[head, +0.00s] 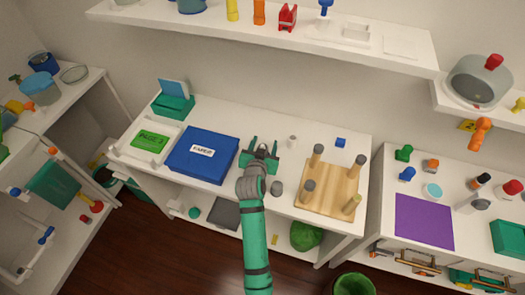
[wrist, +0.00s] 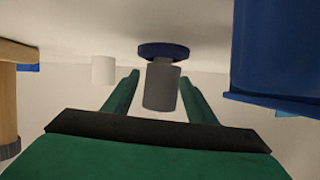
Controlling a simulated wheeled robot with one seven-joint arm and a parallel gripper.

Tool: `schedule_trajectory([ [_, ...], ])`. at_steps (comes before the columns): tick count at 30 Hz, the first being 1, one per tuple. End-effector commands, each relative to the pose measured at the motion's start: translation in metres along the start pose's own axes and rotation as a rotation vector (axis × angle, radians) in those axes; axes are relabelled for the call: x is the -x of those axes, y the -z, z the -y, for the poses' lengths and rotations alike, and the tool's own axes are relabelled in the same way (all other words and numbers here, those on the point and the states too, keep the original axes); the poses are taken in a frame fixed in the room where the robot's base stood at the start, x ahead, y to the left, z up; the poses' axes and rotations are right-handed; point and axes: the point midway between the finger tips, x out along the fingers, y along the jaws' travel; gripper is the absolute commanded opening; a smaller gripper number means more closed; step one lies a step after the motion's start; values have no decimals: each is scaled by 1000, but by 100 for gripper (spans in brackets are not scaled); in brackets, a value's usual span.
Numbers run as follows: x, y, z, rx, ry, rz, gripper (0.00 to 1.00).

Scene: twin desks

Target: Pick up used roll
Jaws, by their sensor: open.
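My gripper (head: 262,148) is open over the middle of the desk, between the blue box and the wooden board. In the wrist view, which looks upside down, its two green fingers (wrist: 160,88) stand apart. A grey cylinder (wrist: 161,88), which looks like the roll, shows between them with a round blue disc (wrist: 163,50) at its desk end. I cannot tell how far it reaches between the fingers. In the head view the gripper mostly hides it. A small white cylinder (head: 292,141) stands apart to the right; it also shows in the wrist view (wrist: 103,70).
A blue box (head: 202,157) lies close on the left. A wooden board with several upright pegs (head: 331,190) is on the right. A grey cylinder (head: 277,188) stands beside my wrist. A shelf (head: 270,27) runs above the back of the desk (head: 285,122).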

Motion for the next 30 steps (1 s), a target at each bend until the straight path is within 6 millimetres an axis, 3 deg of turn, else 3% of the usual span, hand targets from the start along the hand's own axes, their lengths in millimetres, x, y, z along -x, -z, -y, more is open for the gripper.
schedule_trajectory([
  [3,0,0,0,0,0,0,49],
  [8,0,0,0,0,0,0,11],
  [11,0,0,0,0,0,0,4],
  [23,4,8,0,-1,-1,0,4],
  [30,16,40,4,-1,1,-5,4],
])
